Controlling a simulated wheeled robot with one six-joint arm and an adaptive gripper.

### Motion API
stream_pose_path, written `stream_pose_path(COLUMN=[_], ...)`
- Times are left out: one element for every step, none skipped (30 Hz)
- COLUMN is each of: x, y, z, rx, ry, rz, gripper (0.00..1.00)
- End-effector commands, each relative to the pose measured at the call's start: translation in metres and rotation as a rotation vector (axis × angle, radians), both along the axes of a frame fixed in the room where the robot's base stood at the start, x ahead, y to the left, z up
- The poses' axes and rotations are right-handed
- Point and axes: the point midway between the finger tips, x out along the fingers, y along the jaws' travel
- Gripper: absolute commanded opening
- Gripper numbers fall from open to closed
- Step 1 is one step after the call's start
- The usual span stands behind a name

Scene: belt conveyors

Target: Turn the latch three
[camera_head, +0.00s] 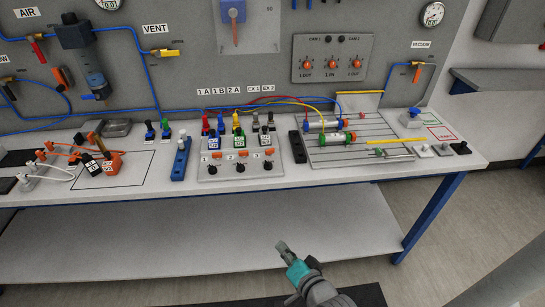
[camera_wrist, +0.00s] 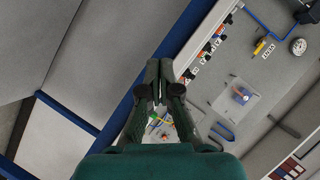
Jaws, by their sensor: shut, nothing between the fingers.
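A light control block (camera_head: 222,174) sits on the bench, with a front row marked 1, 2 and 3. At number three, the rightmost, there is an orange piece (camera_head: 269,152) with a black knob (camera_head: 268,165) below it. I cannot tell which of these parts is the latch, or how it is turned. My gripper (camera_head: 281,246) is low in front of the bench, below and apart from the block. In the wrist view my gripper (camera_wrist: 160,68) has its fingertips together, with nothing between them.
Colored plugs (camera_head: 238,124) stand on the block behind the row. The bench's front edge (camera_head: 330,183) lies between my gripper and the block.

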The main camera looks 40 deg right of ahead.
Motion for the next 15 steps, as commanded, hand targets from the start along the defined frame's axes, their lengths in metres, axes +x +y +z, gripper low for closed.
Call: stream_pose_path(x=[0.017, 0.025, 0.037, 0.045, 0.053, 0.063, 0.070, 0.078, 0.087, 0.094, 0.101, 0.109, 0.114, 0.119, 0.125], y=[-0.012, -0.018, -0.026, -0.033, -0.039, -0.048, -0.054, -0.061, -0.070, -0.077, -0.084, -0.093, -0.100, -0.106, -0.113], z=[0.008, 0.011, 0.015, 0.019, 0.024, 0.030, 0.034, 0.039, 0.047, 0.053, 0.059, 0.066, 0.072, 0.078, 0.085], rx=[0.043, 0.071, 0.109, 0.138, 0.165, 0.201, 0.230, 0.258, 0.293, 0.318, 0.344, 0.378, 0.401, 0.423, 0.450], ry=[-0.019, -0.024, -0.031, -0.038, -0.046, -0.052, -0.059, -0.064, -0.073, -0.080, -0.086, -0.092, -0.098, -0.103, -0.108], rz=[-0.022, -0.033, -0.047, -0.057, -0.067, -0.080, -0.090, -0.098, -0.110, -0.119, -0.126, -0.137, -0.144, -0.150, -0.158], gripper=[0.00, 0.00, 0.00, 0.00, 0.00, 0.00, 0.00, 0.00, 0.00, 0.00, 0.00, 0.00, 0.00, 0.00, 0.00])
